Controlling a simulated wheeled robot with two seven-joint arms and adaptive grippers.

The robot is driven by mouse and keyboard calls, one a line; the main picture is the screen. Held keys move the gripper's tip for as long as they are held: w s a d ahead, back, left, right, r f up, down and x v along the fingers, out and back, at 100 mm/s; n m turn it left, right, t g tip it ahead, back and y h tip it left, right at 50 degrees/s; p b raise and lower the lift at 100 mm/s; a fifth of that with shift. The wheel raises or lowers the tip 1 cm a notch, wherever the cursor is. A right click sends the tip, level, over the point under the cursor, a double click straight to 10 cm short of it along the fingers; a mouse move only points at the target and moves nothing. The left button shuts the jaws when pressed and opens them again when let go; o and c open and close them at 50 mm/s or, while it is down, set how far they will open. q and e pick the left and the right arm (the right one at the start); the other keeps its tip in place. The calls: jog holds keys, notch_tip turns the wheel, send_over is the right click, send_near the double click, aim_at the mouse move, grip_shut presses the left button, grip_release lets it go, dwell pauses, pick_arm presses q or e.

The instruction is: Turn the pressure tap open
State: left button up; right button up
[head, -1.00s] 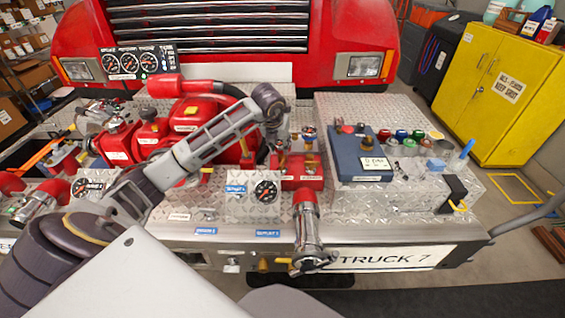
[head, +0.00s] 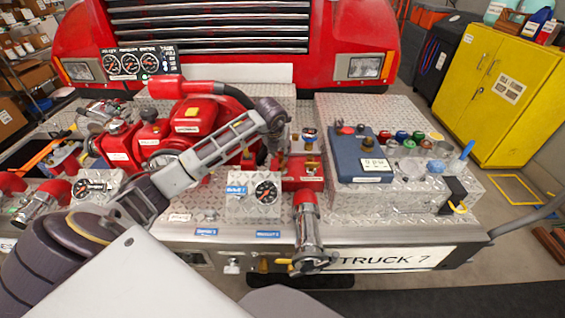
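My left gripper (head: 277,146) hangs at the end of my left arm over the bumper, just left of a red valve block (head: 302,172) with small brass fittings (head: 309,138) on top. The wrist partly hides it, and its fingers are too small and dark to tell whether they are open or shut. I cannot tell for certain which fitting is the pressure tap, or whether the gripper touches one. A red and chrome outlet (head: 307,225) points forward below the block. A round gauge (head: 266,192) sits on a metal plate to the left. My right gripper is not in view.
A red pump (head: 195,118) stands behind my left forearm. A blue box (head: 360,155) with knobs and a display is to the right, beside several coloured caps (head: 402,135). A yellow cabinet (head: 500,85) stands at the right on the floor.

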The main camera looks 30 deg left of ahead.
aim_at(283, 162)
pick_arm(q)
jog(key=shift+p+x, duration=0.4)
jog(key=shift+x, duration=4.25)
grip_shut()
